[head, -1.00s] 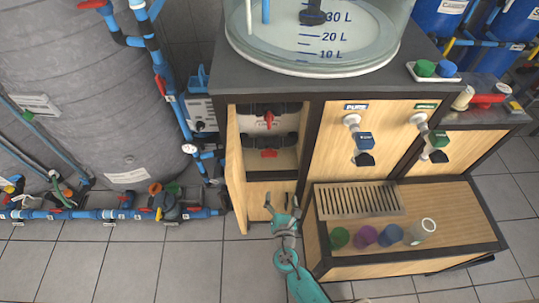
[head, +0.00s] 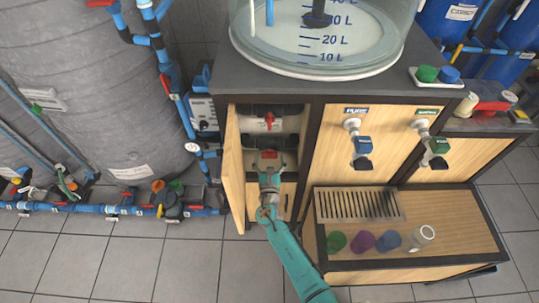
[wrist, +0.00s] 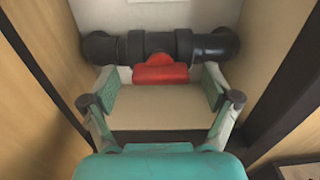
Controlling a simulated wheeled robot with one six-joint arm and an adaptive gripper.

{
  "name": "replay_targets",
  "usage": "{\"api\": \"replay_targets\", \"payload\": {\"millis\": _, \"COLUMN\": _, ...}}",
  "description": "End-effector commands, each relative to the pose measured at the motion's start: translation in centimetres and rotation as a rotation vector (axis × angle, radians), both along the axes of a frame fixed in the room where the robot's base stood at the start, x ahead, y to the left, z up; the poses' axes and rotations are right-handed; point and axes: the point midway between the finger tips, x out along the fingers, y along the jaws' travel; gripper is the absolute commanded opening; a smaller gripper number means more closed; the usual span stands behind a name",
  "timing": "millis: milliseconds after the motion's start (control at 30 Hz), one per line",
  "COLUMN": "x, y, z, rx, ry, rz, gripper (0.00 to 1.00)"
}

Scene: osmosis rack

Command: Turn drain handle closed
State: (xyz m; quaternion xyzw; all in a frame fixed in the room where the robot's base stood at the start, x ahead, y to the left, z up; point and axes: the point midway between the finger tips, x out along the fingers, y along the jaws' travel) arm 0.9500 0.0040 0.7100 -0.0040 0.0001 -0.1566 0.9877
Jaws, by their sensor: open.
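Inside the open cabinet, a black valve pipe (wrist: 205,45) runs across the back, with a red handle (wrist: 160,72) at its middle. The red handle also shows in the head view (head: 269,154), on the lower of two black pipes. My gripper (wrist: 160,80) is open, one finger on each side of this handle with a gap at both sides. It looks close to the handle; I cannot tell whether it touches. My gripper in the head view (head: 268,163) partly covers the lower pipe. No label shows which handle is the drain one.
An upper black pipe with another red handle (head: 269,121) sits above. The cabinet door (head: 235,175) stands open at the left. Cabinet walls close in on both sides. A wooden step with a drain grate (head: 355,204) and several cups is at the right.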

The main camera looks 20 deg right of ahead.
Motion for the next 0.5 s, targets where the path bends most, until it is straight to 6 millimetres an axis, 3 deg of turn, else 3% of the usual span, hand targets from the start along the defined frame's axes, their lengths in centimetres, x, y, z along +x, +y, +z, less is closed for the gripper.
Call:
{"api": "replay_targets", "payload": {"millis": 200, "x": 1.6, "y": -0.6, "z": 0.0, "rx": 0.000, "ry": 0.001, "rz": 0.000, "gripper": 0.88}}
{"api": "replay_targets", "payload": {"millis": 500, "x": 1.8, "y": -0.6, "z": 0.0, "rx": 0.001, "ry": 0.001, "rz": 0.001, "gripper": 0.88}}
